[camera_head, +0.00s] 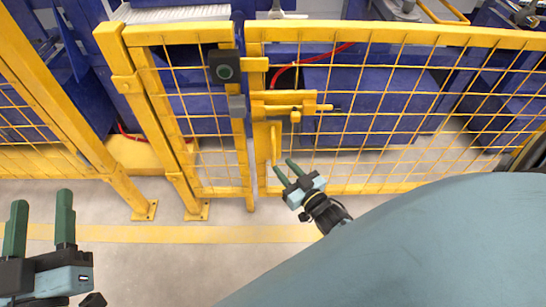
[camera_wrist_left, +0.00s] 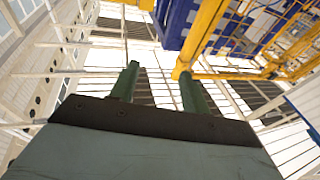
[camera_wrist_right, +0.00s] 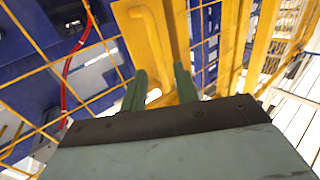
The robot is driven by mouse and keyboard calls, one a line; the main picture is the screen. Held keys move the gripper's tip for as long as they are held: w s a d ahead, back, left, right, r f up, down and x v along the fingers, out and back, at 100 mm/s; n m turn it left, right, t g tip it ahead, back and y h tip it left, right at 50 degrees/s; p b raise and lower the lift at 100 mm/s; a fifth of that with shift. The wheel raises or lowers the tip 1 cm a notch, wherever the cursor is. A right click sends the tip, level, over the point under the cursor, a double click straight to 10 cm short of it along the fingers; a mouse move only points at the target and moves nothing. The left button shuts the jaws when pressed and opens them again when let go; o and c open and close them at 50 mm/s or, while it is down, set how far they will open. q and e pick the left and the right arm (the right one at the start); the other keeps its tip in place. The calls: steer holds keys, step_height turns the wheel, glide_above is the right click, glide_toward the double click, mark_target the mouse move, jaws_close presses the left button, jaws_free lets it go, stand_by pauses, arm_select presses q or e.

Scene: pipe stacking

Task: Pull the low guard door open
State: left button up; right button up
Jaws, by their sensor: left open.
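The low guard door (camera_head: 400,188), a yellow frame with wire mesh, stands shut against the yellow fence post at its left. A yellow bolt latch (camera_head: 295,108) sits near its upper left. Below it is a vertical yellow handle (camera_head: 274,143), also large in the right wrist view (camera_wrist_right: 152,42). My right gripper (camera_head: 283,166) is open, its green fingertips close to the handle's lower end. I cannot tell whether they touch it or straddle it. My left gripper (camera_head: 41,200) is open and empty at the lower left, well away from the door.
A black box with a round face (camera_head: 224,67) and a grey block (camera_head: 237,106) are on the fence beside the door's left edge. Fence posts (camera_head: 130,190) stand at the left. Blue machinery (camera_head: 360,90) and a red cable lie behind the mesh. The floor (camera_head: 170,260) in front is clear.

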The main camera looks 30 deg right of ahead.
mark_target(273, 156)
arm_select(q)
steer(key=shift+s+r+t+h+b, duration=0.25)
steer(key=shift+s+r+t+b, duration=0.15)
steer(key=shift+r+t, duration=0.45)
steer(key=shift+s+r+t+h+b, duration=0.2)
steer(key=shift+s+r+t+b, duration=0.2)
steer(key=shift+r+t, duration=0.45)
steer(key=shift+s+r+t+h+b, duration=0.3)
steer(key=shift+s+r+t, duration=0.1)
steer(key=shift+r+t, duration=0.4)
arm_select(e)
steer(key=shift+w+a, duration=0.1)
steer(key=shift+w, duration=3.1)
arm_select(q)
steer(key=shift+r, duration=0.1)
arm_select(e)
jaws_close()
